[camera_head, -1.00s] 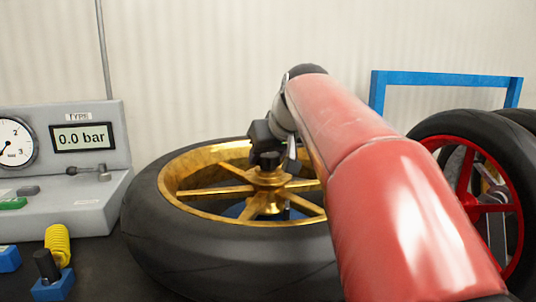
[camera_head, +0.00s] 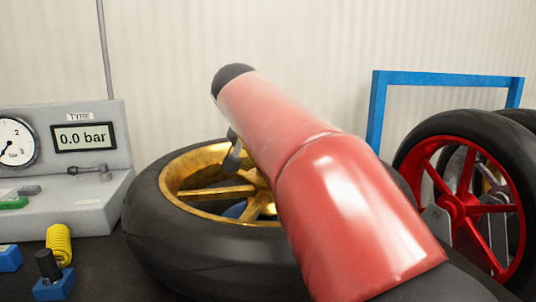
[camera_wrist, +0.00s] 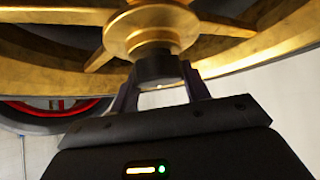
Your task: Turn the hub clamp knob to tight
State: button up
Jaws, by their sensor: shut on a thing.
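The hub clamp knob (camera_wrist: 160,68) is a black cylinder at the centre of the gold wheel hub (camera_wrist: 153,28) in the wrist view. My gripper (camera_wrist: 160,80) has its two fingers on either side of the knob and is shut on it. The gold-rimmed wheel (camera_head: 180,185) with its black tyre lies flat on the bench in the head view. There my red arm covers the hub, the knob and most of my gripper. I see no mark that tells how tight the knob is.
A grey tyre gauge unit (camera_head: 100,190) reading 0.0 bar stands at the left. A yellow coil (camera_head: 57,245) and blue blocks (camera_head: 52,285) lie before it.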

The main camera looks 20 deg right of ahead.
jog(key=m+g+h, duration=0.2)
jog(key=m, duration=0.2)
jog(key=shift+g, duration=0.4)
jog(key=shift+m+g+h, duration=0.4)
jog(key=shift+m+g, duration=1.3)
jog(key=shift+m, duration=0.8)
jog(key=o, duration=1)
jog(key=shift+s+r, duration=0.1)
